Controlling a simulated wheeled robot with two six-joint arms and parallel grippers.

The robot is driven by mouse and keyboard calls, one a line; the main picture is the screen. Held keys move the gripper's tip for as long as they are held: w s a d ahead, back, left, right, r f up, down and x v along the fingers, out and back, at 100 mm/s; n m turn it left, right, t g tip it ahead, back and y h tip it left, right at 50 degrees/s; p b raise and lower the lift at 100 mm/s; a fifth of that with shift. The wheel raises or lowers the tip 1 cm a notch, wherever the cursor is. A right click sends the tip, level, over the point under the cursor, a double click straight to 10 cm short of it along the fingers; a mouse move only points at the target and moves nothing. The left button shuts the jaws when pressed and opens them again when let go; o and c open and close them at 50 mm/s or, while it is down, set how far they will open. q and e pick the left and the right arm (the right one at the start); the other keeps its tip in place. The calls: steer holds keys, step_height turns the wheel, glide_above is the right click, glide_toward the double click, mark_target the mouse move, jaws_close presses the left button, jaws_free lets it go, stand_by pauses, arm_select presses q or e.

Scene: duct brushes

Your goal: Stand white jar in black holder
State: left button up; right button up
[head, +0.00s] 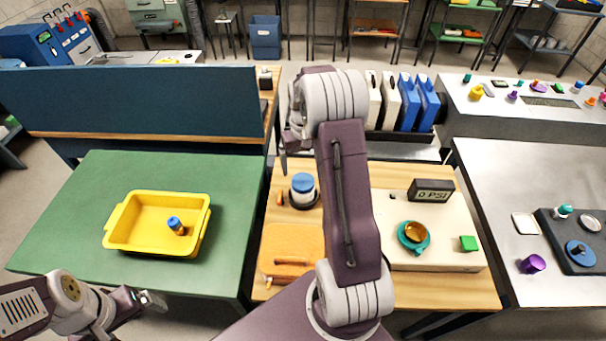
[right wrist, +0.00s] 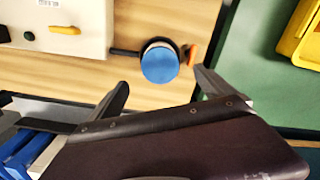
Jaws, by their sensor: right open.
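The white jar (head: 302,187) with a blue lid stands upright on the wooden table, left of my right arm in the head view. The black holder (head: 306,204) shows as a dark rim around the jar's foot. In the right wrist view, the jar's blue lid (right wrist: 160,64) is seen from above, with the holder's dark arm (right wrist: 124,52) reaching left. The jar looks seated in the holder. My right gripper (right wrist: 162,90) is open and empty, its fingers apart from the jar. My left gripper (head: 141,299) is at the lower left; its jaw gap is unclear.
An orange case (head: 291,243) lies in front of the jar. A yellow bin (head: 119,227) holding a small blue-topped bottle (head: 176,225) sits on the green table. A gauge (head: 431,191), teal cup (head: 412,243) and green block (head: 468,243) are right of my arm. Blue and white binders stand behind.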

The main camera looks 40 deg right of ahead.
steer(key=shift+a+r, duration=0.1)
steer(key=shift+r, duration=0.1)
steer(key=s+a+n, duration=0.1)
steer(key=s+a, duration=0.4)
steer(key=a, duration=0.1)
steer(key=s+a+n, duration=0.1)
steer(key=s+a, duration=0.4)
steer(key=a, duration=0.1)
steer(key=s+a+n+t, duration=0.1)
steer(key=s+a, duration=0.3)
steer(key=a, duration=0.2)
steer(key=shift+s+a+r, duration=0.15)
steer(key=shift+s+a, duration=0.15)
steer(key=shift+s, duration=0.1)
steer(key=shift+a, duration=0.1)
